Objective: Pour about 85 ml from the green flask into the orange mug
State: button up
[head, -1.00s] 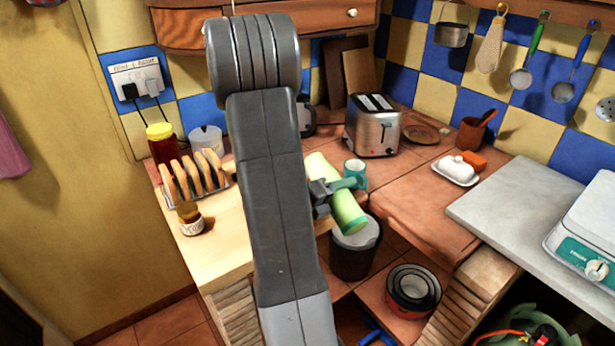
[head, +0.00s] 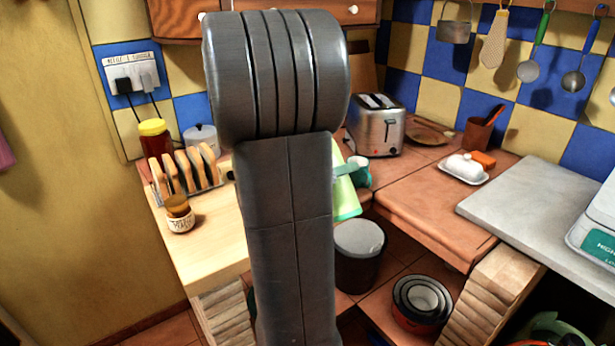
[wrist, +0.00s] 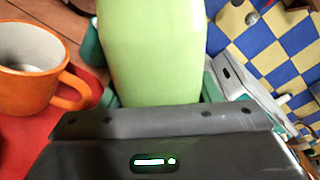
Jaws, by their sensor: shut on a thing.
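The green flask (head: 345,197) shows partly beside my arm in the head view, tilted, with the rest hidden behind the arm. Its pale green body (wrist: 155,50) fills the upper middle of the wrist view; its mouth is out of sight. My gripper (wrist: 160,92) is shut on the flask. The orange mug (wrist: 25,85) stands upright at the left of the wrist view, handle toward the flask and apart from it. A greyish patch shows inside the mug; I cannot tell if it is liquid. The mug is hidden in the head view.
A toast rack (head: 187,172) and small jar (head: 180,220) stand on the left wooden counter. A toaster (head: 375,125) stands farther back. A grey-lidded bin (head: 360,238) is below the counter gap.

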jog(key=m+b, duration=0.1)
jog(key=b, duration=0.1)
jog(key=shift+w+a+b, duration=0.1)
jog(key=shift+w+b, duration=0.1)
jog(key=shift+b, duration=0.1)
jog(key=m+b, duration=0.1)
jog(key=b, duration=0.1)
jog(key=m+b, duration=0.1)
jog(key=b, duration=0.2)
jog(key=shift+s+r, duration=0.1)
jog(key=shift+r, duration=0.2)
jog(key=shift+r+m+b, duration=0.1)
jog(key=shift+m+b, duration=0.5)
jog(key=shift+b, duration=0.3)
jog(key=shift+r+t+b, duration=0.1)
jog(key=shift+t+b, duration=0.2)
jog(key=shift+b, duration=0.2)
jog(key=r+m+b, duration=0.2)
jog(key=b, duration=0.1)
jog(key=shift+r+m+b, duration=0.8)
jog(key=shift+r+m, duration=0.2)
jog(key=shift+r, duration=0.3)
